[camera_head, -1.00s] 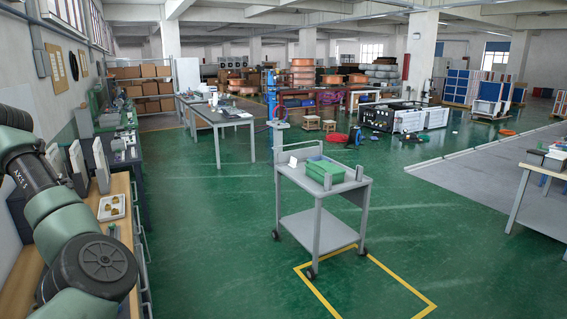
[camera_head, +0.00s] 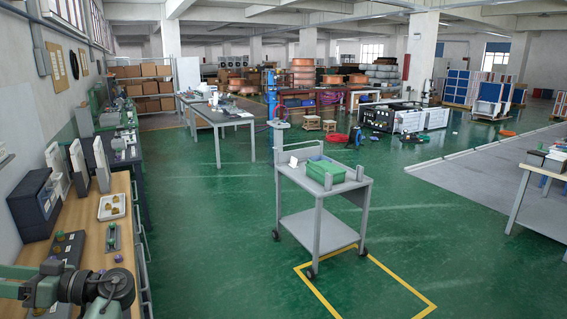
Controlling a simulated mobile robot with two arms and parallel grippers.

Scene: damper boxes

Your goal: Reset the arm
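My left arm (camera_head: 90,286) shows at the lower left corner, in front of and over the near end of the wooden workbench (camera_head: 120,190). Its grey-green links and a dark round joint are in view. The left gripper itself is not in view. My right arm and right gripper are not in view.
The bench holds a dark box (camera_head: 34,204), a white tray (camera_head: 111,207) with brass-coloured parts, a dark plate (camera_head: 66,248) and small coloured pieces. A grey cart (camera_head: 322,199) with a green bin (camera_head: 325,171) stands mid-floor. Open green floor lies between bench and cart.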

